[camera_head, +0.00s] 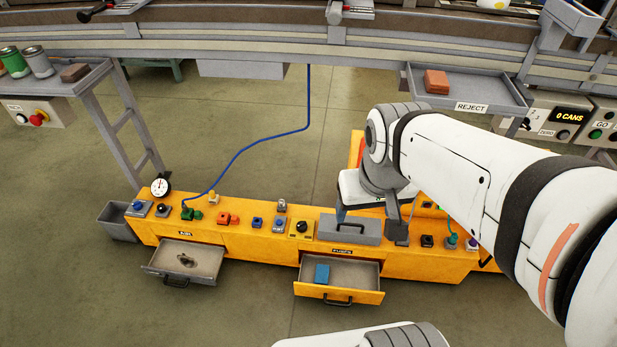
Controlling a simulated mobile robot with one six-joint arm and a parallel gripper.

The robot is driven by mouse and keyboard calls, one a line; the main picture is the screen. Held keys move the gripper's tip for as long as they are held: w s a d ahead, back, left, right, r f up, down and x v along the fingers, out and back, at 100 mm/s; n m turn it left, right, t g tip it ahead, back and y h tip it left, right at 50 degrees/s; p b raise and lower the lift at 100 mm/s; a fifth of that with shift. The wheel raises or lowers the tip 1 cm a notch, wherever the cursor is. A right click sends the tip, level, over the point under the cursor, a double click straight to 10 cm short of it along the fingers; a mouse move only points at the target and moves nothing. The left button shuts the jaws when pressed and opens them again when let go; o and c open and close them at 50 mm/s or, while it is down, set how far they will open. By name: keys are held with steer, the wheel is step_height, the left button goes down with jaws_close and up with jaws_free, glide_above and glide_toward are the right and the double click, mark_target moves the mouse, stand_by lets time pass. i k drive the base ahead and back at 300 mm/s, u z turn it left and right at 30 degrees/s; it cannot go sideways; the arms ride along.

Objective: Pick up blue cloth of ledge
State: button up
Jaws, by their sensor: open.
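A small blue piece (322,272), which may be the blue cloth, lies in the open right drawer (362,273) of the yellow bench. I cannot make out its texture. No blue cloth shows on the grey ledges. My gripper (374,212) is open and points down above the grey lidded box (348,230) on the bench top. It is behind and right of the blue piece, apart from it. The arm hides part of the bench and the gap between the fingers.
A second open drawer (183,261) at the left holds a small dark item. Several switches and a gauge (160,188) line the bench top. The REJECT tray (468,88) holds a reddish block (436,82). A blue hose (250,148) hangs behind.

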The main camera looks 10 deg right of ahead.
mark_target(321, 276)
steer(key=z, duration=3.6)
steer(key=k, duration=2.25)
steer(key=u, duration=1.25)
steer(key=i, duration=0.85)
steer(key=u, duration=0.05)
